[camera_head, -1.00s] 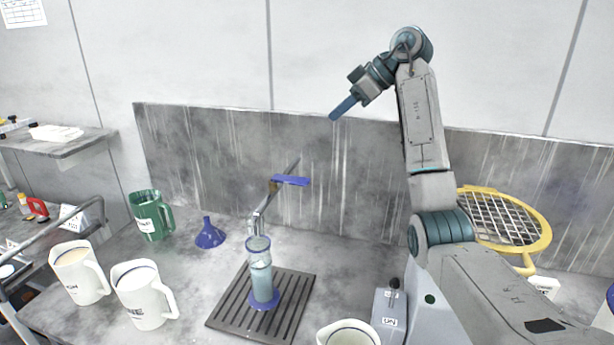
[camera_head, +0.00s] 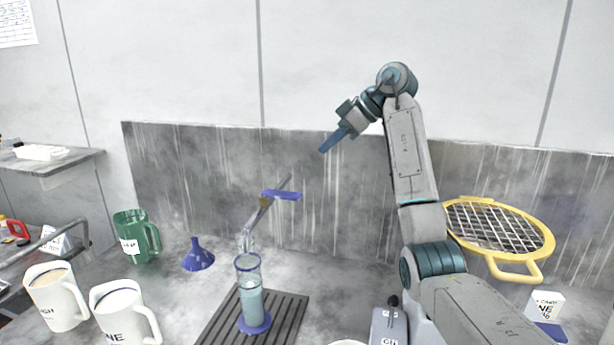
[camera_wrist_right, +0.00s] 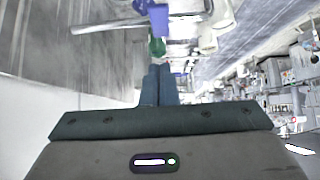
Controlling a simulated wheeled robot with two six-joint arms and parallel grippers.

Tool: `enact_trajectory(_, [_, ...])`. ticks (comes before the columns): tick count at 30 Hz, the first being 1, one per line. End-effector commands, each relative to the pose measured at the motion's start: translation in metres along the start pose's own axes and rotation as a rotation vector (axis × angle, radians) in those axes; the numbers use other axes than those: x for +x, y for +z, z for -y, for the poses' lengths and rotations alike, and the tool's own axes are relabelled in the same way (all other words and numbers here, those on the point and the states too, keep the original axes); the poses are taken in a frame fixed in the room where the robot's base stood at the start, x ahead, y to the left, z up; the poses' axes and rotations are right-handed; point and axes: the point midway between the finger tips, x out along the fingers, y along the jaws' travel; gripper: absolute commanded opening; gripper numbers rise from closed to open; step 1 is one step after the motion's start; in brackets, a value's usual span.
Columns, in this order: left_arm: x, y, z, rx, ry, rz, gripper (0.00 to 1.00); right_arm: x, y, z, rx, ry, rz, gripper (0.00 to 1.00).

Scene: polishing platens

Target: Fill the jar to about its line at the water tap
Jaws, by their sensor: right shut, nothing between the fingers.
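The jar (camera_head: 250,297) is a clear cylinder with a blue rim and blue foot. It stands upright on the dark slatted drain tray (camera_head: 285,318), below the tap's spout. Pale liquid fills most of it; I cannot make out its line. The water tap (camera_head: 247,238) has a metal spout and a raised lever with a blue handle (camera_head: 281,194). My right gripper (camera_head: 324,149) is shut and empty, in the air above and right of the blue handle, apart from it. Its fingers also show in the right wrist view (camera_wrist_right: 160,84). My left gripper is out of view.
A green jug (camera_head: 136,238) and a blue funnel (camera_head: 197,255) stand left of the tap. Two white jugs (camera_head: 57,298) are at the front left. A yellow-rimmed mesh strainer (camera_head: 500,230) is at the right, behind my right arm. The splash wall (camera_head: 340,190) runs along the back.

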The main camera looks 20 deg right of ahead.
Motion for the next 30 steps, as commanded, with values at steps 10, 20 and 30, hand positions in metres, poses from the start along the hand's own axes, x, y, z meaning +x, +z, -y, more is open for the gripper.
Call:
enact_trajectory(10, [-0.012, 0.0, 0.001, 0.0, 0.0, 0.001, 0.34, 0.057, -0.003, 0.001, 0.001, -0.006, 0.001, 0.0])
enact_trajectory(20, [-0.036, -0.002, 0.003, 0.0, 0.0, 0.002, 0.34, 0.111, 0.014, 0.001, 0.002, -0.002, 0.003, 0.0])
enact_trajectory(30, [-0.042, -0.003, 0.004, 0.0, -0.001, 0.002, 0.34, 0.126, 0.029, 0.0, 0.001, -0.001, 0.001, 0.0])
